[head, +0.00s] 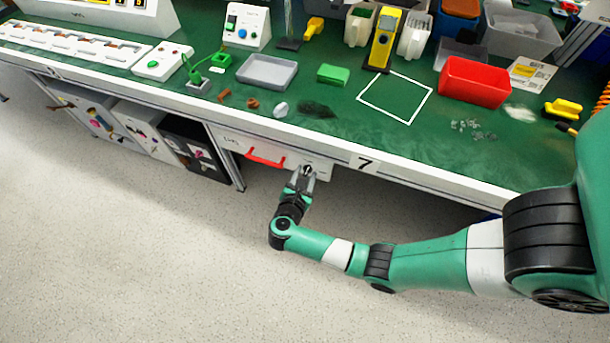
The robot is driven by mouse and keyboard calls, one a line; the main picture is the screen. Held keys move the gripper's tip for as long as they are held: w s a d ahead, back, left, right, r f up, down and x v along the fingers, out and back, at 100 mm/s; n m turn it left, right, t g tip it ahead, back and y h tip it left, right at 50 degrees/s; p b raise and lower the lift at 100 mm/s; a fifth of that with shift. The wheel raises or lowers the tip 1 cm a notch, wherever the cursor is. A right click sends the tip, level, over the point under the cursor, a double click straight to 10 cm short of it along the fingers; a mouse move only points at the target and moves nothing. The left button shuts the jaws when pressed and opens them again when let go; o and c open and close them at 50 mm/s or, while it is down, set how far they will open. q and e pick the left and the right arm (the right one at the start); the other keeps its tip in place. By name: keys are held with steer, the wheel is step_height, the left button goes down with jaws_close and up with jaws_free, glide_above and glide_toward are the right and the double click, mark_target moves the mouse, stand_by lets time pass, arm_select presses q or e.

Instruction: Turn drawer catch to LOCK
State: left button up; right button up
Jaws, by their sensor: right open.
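The drawer (232,142) is a white front under the bench edge with a red handle (265,158). The drawer catch (308,170) is a small dark knob on the right part of that front, partly hidden by my gripper. My right gripper (304,174) is open, with its fingertips at the catch, one on each side as far as I can tell. Whether the fingers touch the catch, and which way the catch points, is too small to tell. My left gripper is not in view.
The green bench top (210,107) overhangs the drawer, with a white front edge marked 7. On it are a grey tray (267,71), a red bin (474,82) and a yellow device (383,42). Decorated cabinets (140,122) stand under the bench at left. The floor in front is clear.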

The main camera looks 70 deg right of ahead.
jaws_close()
steer(key=shift+w+n, duration=0.1)
steer(key=shift+n, duration=0.2)
steer(key=shift+n+g, duration=0.7)
steer(key=shift+n, duration=0.1)
jaws_free()
steer(key=shift+a, duration=0.1)
steer(key=p+v, duration=0.3)
steer(key=v, duration=0.8)
steer(key=shift+a+r, duration=0.2)
